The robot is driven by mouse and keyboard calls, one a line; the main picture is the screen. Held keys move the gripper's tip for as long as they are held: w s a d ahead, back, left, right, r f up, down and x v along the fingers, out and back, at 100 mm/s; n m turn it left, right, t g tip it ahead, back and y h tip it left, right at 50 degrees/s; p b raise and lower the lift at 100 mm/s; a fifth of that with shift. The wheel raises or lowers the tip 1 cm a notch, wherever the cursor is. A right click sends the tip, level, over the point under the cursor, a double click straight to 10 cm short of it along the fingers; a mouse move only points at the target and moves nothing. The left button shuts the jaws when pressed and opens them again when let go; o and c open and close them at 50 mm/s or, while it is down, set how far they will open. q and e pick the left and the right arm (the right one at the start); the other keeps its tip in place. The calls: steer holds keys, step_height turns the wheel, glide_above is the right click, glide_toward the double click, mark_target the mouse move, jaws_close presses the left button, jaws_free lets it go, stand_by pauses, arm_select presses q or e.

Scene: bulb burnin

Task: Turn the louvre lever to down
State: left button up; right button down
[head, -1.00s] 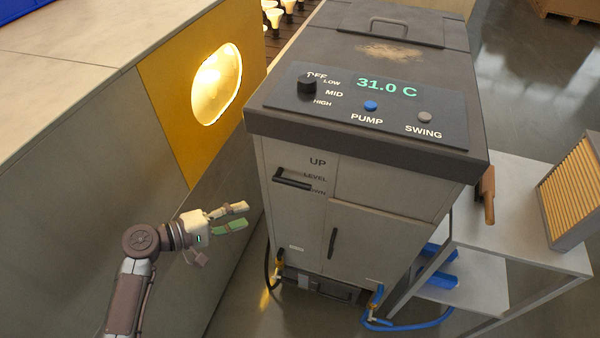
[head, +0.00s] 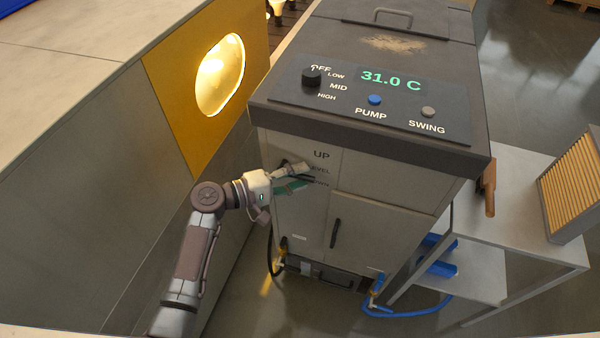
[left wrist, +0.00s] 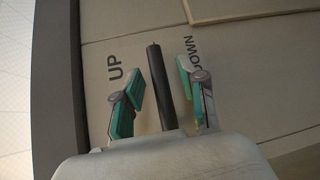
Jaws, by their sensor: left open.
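The louvre lever (left wrist: 162,90) is a dark bar on the front of the grey cooler cabinet (head: 385,190). In the left wrist view it lies between the two green-padded fingers of my left gripper (left wrist: 162,88), which is open around it with gaps on both sides. The label UP (left wrist: 113,60) is left of the lever and DOWN (left wrist: 190,50) is right of it. In the head view my left gripper (head: 294,178) is at the lever and mostly covers it, along with part of the LEVEL label. My right gripper is not in view.
A control panel (head: 370,102) with a dark knob, blue PUMP button and SWING button tops the cabinet. A cabinet door handle (head: 335,233) is below the lever. A grey and yellow wall (head: 190,130) stands close left. A side table (head: 530,215) is at right.

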arm_select(q)
steer(key=shift+w+d, duration=0.2)
steer(key=shift+d, duration=0.1)
jaws_close()
